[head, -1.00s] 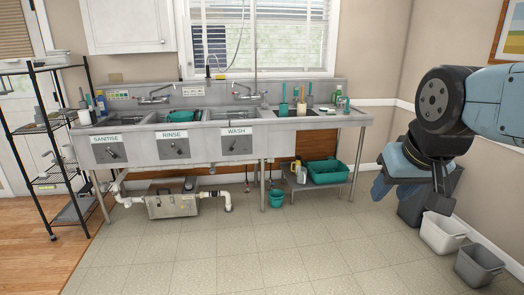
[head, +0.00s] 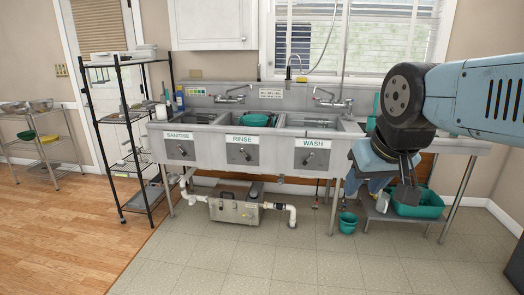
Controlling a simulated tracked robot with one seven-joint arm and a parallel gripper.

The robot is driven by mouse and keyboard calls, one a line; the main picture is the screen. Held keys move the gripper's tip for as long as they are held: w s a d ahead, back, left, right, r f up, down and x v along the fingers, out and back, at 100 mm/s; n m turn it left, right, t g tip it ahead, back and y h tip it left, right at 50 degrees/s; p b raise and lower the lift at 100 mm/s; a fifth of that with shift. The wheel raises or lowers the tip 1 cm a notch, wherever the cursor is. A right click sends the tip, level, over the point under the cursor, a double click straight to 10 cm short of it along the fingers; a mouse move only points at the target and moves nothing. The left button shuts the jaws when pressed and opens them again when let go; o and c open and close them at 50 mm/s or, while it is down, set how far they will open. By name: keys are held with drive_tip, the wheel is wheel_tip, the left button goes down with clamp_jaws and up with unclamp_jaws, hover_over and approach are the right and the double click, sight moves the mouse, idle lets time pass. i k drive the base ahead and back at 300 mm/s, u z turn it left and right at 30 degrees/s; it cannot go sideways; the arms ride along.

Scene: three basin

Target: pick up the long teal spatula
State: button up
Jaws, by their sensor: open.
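I cannot pick out the long teal spatula for sure. A narrow upright teal item (head: 375,108) shows on the right drainboard, partly hidden by my arm, and I cannot tell what it is. The other items on that drainboard are behind my arm. My gripper (head: 406,196) hangs at the right, pointing down, open and empty. In the picture it overlaps the low shelf under the right drainboard. It looks nearer to me than the sink and apart from it.
The three-basin sink (head: 238,152) has a teal container (head: 257,119) in its rinse basin. A grease box (head: 234,207), a teal bucket (head: 348,222) and a teal tub (head: 418,207) are below. A black rack (head: 124,130) stands left. The floor in front is clear.

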sight(376, 99)
drive_tip(key=u, duration=0.05)
drive_tip(key=i, duration=1.1)
drive_tip(key=z, duration=0.5)
drive_tip(key=i, duration=1.1)
drive_tip(key=z, duration=0.85)
drive_tip(key=i, duration=0.45)
drive_tip(key=z, duration=0.25)
drive_tip(key=k, duration=0.9)
drive_tip(key=z, duration=0.2)
drive_tip(key=i, duration=0.95)
drive_tip(key=u, duration=0.15)
